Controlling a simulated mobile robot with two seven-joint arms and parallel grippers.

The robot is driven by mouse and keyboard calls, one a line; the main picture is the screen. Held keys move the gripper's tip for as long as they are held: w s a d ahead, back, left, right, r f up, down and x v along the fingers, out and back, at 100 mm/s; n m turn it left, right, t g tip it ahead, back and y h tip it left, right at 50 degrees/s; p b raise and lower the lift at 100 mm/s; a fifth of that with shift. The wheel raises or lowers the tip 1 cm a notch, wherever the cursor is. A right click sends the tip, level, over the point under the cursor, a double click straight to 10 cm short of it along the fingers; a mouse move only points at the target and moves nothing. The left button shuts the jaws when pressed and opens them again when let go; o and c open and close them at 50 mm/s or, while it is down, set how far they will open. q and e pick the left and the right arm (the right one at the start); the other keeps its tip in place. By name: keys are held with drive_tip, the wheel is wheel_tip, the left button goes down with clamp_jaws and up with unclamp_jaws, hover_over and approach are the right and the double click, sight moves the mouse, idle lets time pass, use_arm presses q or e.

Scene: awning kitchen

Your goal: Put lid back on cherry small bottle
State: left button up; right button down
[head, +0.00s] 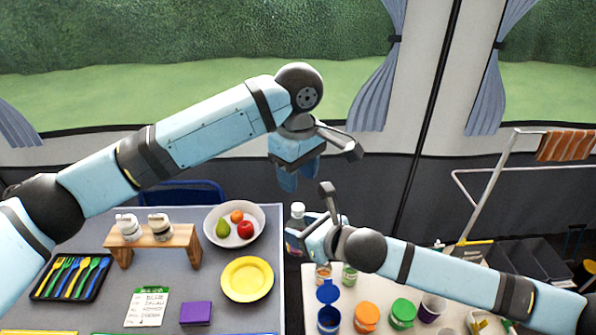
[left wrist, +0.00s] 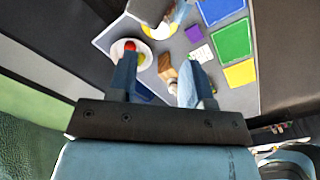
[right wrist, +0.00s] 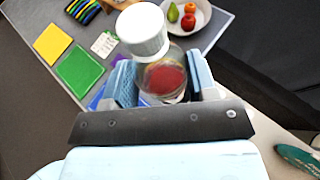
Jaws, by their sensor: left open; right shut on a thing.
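A small clear bottle with red in it (right wrist: 165,78) is between the fingers of my right gripper (right wrist: 163,84), which is shut on it. A white ribbed lid (right wrist: 142,30) shows at its top, overlapping the bottle's upper part; I cannot tell whether it is fully seated. In the head view the white lid (head: 297,211) shows above the right gripper (head: 310,235), and the bottle body is mostly hidden. My left gripper (head: 300,172) is open and empty, above the right gripper and apart from it. Its spread fingers show in the left wrist view (left wrist: 160,72).
A grey table holds a wooden stand (head: 153,240) with two white containers, a fruit bowl (head: 212,236), a yellow plate (head: 247,279), a cutlery tray (head: 42,290) and a purple block (head: 196,313). A white table at the right holds several coloured cups (head: 367,316). A gap separates the tables.

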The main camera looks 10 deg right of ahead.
sight(298, 207)
use_arm(q)
wheel_tip(298, 207, down, 8)
drive_tip(key=shift+r, duration=0.2)
drive_tip(key=shift+c, duration=0.2)
clamp_jaws()
drive_tip(key=m, duration=0.3)
idle(0.4)
drive_tip(key=shift+o, duration=0.5)
unclamp_jaws()
